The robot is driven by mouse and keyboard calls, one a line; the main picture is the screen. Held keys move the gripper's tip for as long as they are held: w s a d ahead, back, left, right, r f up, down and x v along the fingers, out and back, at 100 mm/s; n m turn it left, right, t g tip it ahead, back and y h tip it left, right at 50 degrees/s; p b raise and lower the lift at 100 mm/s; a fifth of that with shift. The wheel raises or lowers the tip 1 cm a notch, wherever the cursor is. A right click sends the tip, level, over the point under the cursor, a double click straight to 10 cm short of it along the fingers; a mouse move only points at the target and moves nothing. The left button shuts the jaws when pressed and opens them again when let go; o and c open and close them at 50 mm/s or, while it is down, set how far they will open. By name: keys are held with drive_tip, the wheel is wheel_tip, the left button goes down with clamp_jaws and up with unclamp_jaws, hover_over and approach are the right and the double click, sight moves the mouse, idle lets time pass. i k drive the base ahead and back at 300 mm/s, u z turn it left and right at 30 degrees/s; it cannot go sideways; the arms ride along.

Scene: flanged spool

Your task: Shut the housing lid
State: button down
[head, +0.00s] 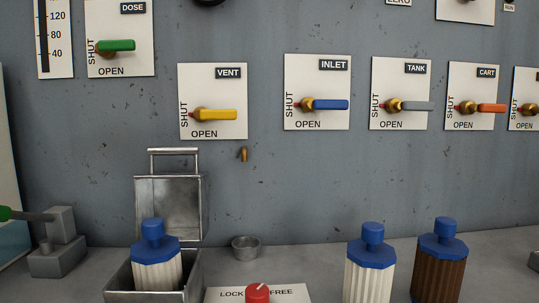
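The housing (190,284) is an open grey metal box at the bottom left of the head view. Its lid (168,205) stands raised upright behind the box, with a bar handle (174,151) at its top edge. A white ribbed cartridge with a blue cap (155,255) stands in the box, its cap rising above the rim. In front and to the right is a red knob (257,293) on a LOCK/FREE plate (292,293); its exact setting is hard to tell. My gripper is not in view.
A white cartridge (368,278) and a brown cartridge (439,270), both blue-capped, stand to the right. A small metal cup (246,248) sits right of the lid. A green-tipped lever on a grey block (58,245) is at left. Valve handles line the wall above.

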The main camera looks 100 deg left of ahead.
sight(181, 200)
drive_tip(key=u, duration=0.05)
drive_tip(key=i, duration=0.1)
drive_tip(key=u, duration=3.05)
